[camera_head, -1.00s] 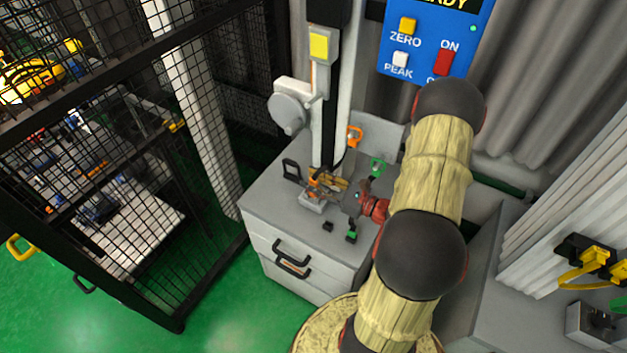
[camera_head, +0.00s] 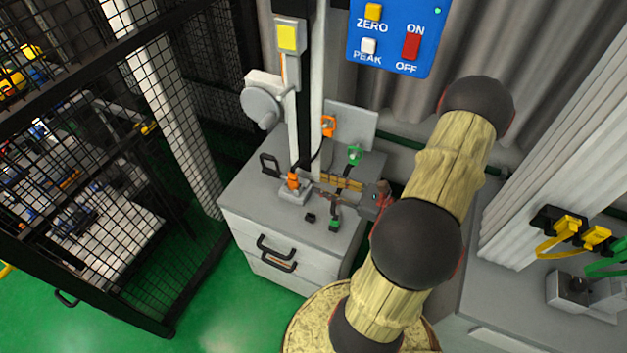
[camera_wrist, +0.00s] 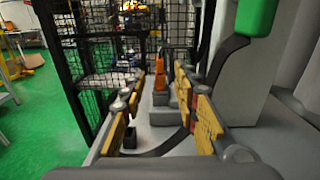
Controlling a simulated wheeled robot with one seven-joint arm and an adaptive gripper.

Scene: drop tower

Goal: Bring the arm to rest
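My gripper (camera_head: 335,190) is over the grey bench cabinet (camera_head: 255,205), at the end of my arm on the right. In the wrist view its two fingers (camera_wrist: 160,85), with yellow pads, stand apart. I see nothing gripped between them. An orange piece (camera_head: 293,181) stands upright on a small grey block (camera_head: 296,193), left of my gripper in the head view. It also shows beyond the fingers in the wrist view (camera_wrist: 159,75). My arm is bent and reaches over the bench's right side.
A green piece (camera_head: 334,225) and a black piece (camera_head: 310,217) lie on the bench near my gripper. The tower column (camera_head: 305,100) rises behind, with a blue switch panel (camera_head: 390,50) above. A mesh cage (camera_head: 90,170) stands left. Yellow clips (camera_head: 565,228) hang right.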

